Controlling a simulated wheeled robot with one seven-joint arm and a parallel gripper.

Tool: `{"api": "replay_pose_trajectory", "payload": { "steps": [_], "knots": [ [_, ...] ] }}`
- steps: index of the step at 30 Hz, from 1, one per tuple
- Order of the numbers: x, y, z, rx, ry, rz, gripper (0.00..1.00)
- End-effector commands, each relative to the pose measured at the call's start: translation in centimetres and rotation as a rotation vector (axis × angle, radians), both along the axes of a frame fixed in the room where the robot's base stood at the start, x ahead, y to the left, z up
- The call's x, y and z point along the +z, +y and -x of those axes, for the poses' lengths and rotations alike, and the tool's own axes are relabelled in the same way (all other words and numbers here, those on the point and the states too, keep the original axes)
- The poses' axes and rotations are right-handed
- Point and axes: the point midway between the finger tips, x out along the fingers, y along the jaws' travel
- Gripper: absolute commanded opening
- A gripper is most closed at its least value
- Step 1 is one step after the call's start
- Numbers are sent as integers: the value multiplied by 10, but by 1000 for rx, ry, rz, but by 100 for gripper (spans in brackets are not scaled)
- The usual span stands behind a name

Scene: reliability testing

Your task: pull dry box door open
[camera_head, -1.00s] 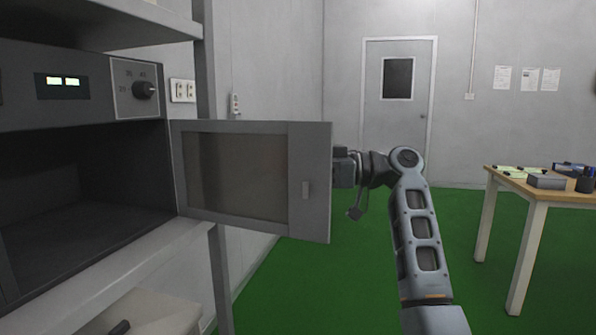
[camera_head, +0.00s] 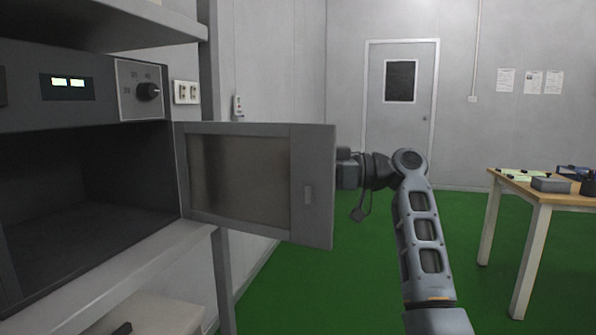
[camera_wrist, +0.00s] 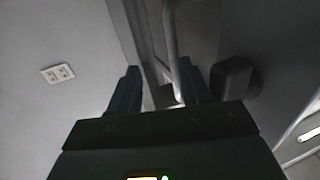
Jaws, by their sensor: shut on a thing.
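The dry box (camera_head: 85,105) stands at the left with its dark chamber open to view. Its door (camera_head: 312,222), a grey frame with a dull window, stands swung wide out to the right of the chamber.
A wooden-topped table (camera_head: 535,190) with small items stands at the right. Green floor (camera_head: 400,310) lies clear between it and the dry box. A shelf post (camera_head: 212,60) rises beside the box. A closed room door (camera_head: 400,125) is in the back wall.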

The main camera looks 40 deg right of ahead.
Motion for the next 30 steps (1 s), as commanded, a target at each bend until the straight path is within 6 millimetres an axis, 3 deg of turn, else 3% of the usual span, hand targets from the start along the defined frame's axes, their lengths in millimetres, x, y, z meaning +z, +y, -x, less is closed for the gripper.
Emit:
{"api": "replay_pose_trajectory", "payload": {
  "steps": [1,9,15,30],
  "knots": [
    [1,-23,8,-41,0,-7,36],
    [-1,-54,38,-29,1,-3,36],
    [-1,-61,47,-17,1,0,36],
    [0,-59,47,-11,0,0,36]
  ]
}}
